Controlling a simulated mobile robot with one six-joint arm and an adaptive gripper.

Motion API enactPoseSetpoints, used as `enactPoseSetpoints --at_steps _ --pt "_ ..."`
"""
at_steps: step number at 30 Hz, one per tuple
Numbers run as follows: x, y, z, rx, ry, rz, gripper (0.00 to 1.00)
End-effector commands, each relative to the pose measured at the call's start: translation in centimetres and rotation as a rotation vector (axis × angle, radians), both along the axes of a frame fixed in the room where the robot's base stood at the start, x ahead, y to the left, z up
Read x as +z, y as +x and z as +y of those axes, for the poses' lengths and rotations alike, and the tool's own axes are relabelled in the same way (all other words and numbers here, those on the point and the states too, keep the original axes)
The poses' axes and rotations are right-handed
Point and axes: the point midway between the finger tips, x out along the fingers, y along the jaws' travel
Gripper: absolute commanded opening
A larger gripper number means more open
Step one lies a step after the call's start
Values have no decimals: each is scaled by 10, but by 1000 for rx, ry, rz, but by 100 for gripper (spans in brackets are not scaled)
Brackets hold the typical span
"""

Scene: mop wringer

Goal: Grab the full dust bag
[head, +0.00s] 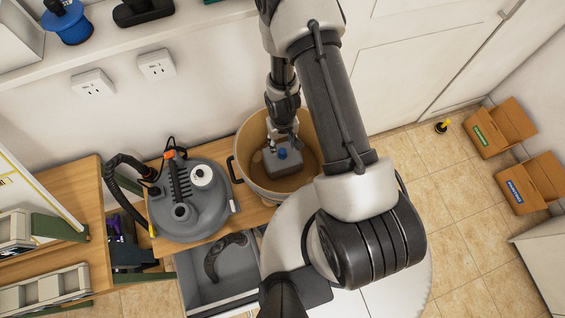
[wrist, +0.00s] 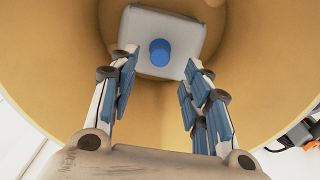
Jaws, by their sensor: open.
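The full dust bag looks like a pale grey, rounded block (head: 285,168) with a blue cap (head: 282,153). It lies inside a round, tan-lined tub (head: 241,146). In the wrist view the grey bag (wrist: 190,40) is at the top centre, with its blue cap (wrist: 160,52) facing the camera. My gripper (head: 282,136) reaches down into the tub from above. In the wrist view my gripper (wrist: 162,60) is open, with its blue-padded fingers on either side of the cap. Whether the fingertips touch the bag I cannot tell.
A grey vacuum-like lid unit (head: 190,215) with a black hose sits left of the tub on a wooden counter. An open drawer (head: 210,284) below holds a dark curved part. Two cardboard boxes (head: 500,127) (head: 535,183) stand on the floor at right.

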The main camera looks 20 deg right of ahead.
Motion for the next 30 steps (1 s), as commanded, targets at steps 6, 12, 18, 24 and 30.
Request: enactPoseSetpoints --at_steps 6,12,18,24,30 --pt "-14 0 0 -1 0 -1 44" --pt "-22 0 0 -1 0 -1 44" --pt "-49 0 0 0 0 0 44" --pt "-70 0 0 -1 0 -1 44" --pt "-70 0 0 -1 0 -1 44"
